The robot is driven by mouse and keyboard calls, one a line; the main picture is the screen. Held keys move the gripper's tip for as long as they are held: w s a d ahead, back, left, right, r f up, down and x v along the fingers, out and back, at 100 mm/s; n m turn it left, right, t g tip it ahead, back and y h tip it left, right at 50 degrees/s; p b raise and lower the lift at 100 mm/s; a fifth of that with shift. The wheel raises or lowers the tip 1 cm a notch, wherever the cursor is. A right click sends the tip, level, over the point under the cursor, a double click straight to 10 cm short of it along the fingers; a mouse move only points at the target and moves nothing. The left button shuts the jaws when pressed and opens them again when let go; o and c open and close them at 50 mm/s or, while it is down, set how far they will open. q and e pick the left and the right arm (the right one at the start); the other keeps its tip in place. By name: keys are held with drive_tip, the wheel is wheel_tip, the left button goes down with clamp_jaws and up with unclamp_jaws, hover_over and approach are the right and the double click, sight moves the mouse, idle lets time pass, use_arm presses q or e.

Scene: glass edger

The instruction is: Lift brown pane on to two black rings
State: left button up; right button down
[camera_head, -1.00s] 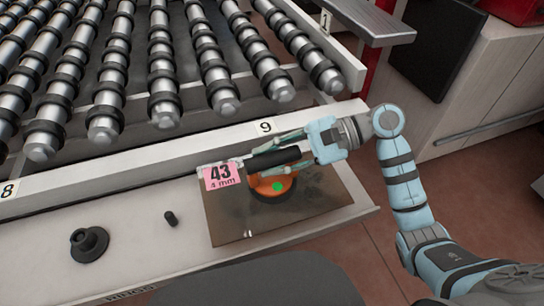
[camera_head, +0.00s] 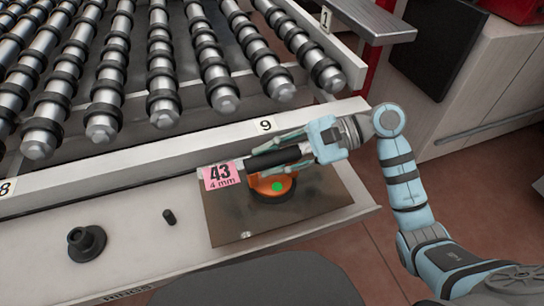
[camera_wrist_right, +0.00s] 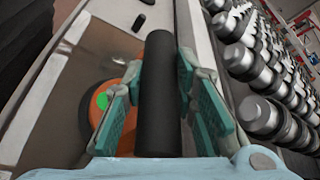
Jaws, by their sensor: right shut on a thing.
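The brown pane (camera_head: 225,222) lies on the pale shelf in front of the roller bed and also shows in the right wrist view (camera_wrist_right: 83,62). An orange suction lifter (camera_head: 266,186) with a green dot and a black bar handle (camera_wrist_right: 158,95) sits on the pane. My right gripper (camera_head: 280,151) is shut on that handle, with the fingers on either side of it. I cannot tell whether the pane is clear of the shelf. Many black rings (camera_head: 222,82) sit around the metal rollers; which two are meant does not show. My left gripper is not in view.
A pink "43, 4 mm" label (camera_head: 220,175) is at the pane's far left corner. A black flanged piece (camera_head: 86,243) and a small black cylinder (camera_head: 169,216) stand on the shelf left of the pane. A pale rail (camera_head: 130,168) numbered 9 separates shelf and rollers.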

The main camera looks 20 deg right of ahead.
drive_tip(key=c, duration=1.2)
unclamp_jaws()
drive_tip(key=shift+d, duration=0.45)
drive_tip(key=v, duration=1.1)
drive_tip(key=shift+s+r, duration=0.1)
drive_tip(key=shift+r, duration=0.05)
